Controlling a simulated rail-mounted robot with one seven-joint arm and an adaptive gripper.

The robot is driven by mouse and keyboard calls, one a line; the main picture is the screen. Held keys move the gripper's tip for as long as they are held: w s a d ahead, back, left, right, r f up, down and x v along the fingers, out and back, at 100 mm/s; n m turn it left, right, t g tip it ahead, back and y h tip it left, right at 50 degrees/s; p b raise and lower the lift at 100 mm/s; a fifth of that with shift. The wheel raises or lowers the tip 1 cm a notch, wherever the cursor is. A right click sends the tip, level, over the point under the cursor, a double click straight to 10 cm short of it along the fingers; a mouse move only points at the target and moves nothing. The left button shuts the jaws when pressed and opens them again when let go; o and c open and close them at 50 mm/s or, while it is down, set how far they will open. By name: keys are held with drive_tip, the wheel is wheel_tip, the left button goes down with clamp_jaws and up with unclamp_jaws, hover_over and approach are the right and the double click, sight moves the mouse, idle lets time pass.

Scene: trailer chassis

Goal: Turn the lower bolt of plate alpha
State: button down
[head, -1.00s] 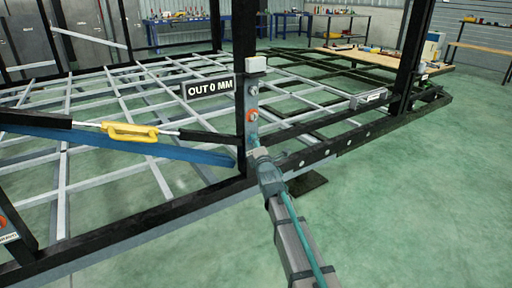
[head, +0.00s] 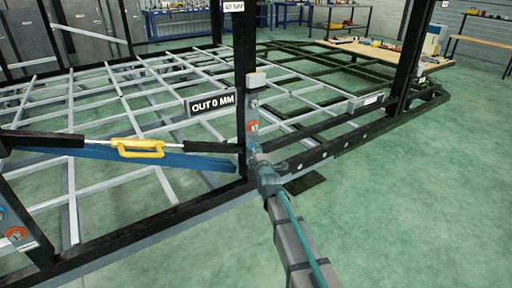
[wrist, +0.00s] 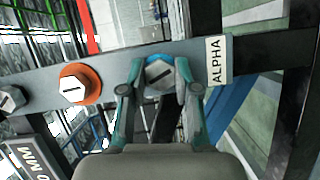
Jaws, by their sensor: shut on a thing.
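Plate alpha (head: 252,108) is a grey upright strip on a black post, with an orange-ringed bolt (head: 253,126) on it. In the wrist view the plate (wrist: 120,73) runs across the picture, with a white ALPHA label (wrist: 216,60) at its right. My gripper (wrist: 160,77) is shut on the lower bolt (wrist: 159,73), a grey hex head with a dark slanted mark, between the label and the orange bolt (wrist: 80,84). In the head view my gripper (head: 264,166) is at the plate's lower end and hides that bolt.
A sign reading OUT 0 MM (head: 211,104) stands left of the plate. Another plate with an orange-ringed bolt (head: 16,233) is at lower left. Green floor (head: 410,210) is clear at right.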

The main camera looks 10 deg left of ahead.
drive_tip(key=shift+w+d+f+m+g+y+b, duration=0.15)
drive_tip(key=shift+m+g+y+b, duration=1.1)
drive_tip(key=shift+m, duration=3)
drive_tip(key=shift+s+d+r+m+g+y+b, duration=0.1)
drive_tip(key=shift+m+g+y+b, duration=0.3)
drive_tip(key=shift+m+g+y, duration=2.7)
drive_tip(key=shift+w+d+f+m+t+y+b, duration=0.2)
drive_tip(key=shift+m+y+b, duration=0.75)
drive_tip(key=shift+m, duration=4.4)
drive_tip(key=shift+s+r, duration=0.1)
drive_tip(key=shift+s, duration=0.05)
